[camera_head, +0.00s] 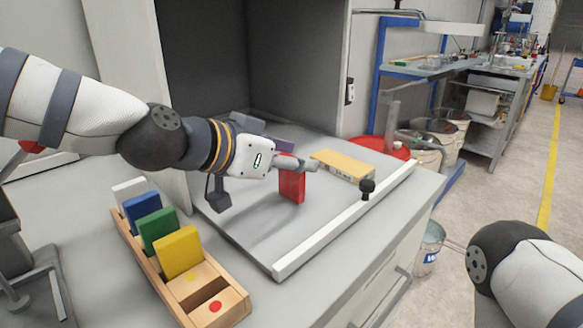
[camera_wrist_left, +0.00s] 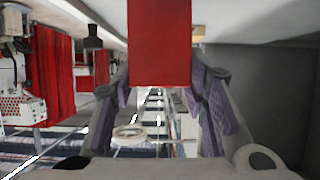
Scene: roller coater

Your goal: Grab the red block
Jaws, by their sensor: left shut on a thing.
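The red block (camera_head: 291,187) stands upright above the grey work surface inside the cabinet opening. My left gripper (camera_head: 297,165) reaches in from the left and is shut on the upper part of the block. In the left wrist view the red block (camera_wrist_left: 159,45) fills the space between the two purple-padded fingers (camera_wrist_left: 165,100). I cannot tell whether the block's lower edge touches the surface. My right arm shows at the lower right, but its gripper is out of view.
A wooden rack (camera_head: 150,262) at the front left holds white, blue (camera_head: 142,211), green (camera_head: 160,231) and yellow (camera_head: 180,252) blocks; a red dot marks its bare front slot. A yellow-topped block (camera_head: 343,164) lies to the right of the gripper. A raised white rail (camera_head: 335,228) edges the surface.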

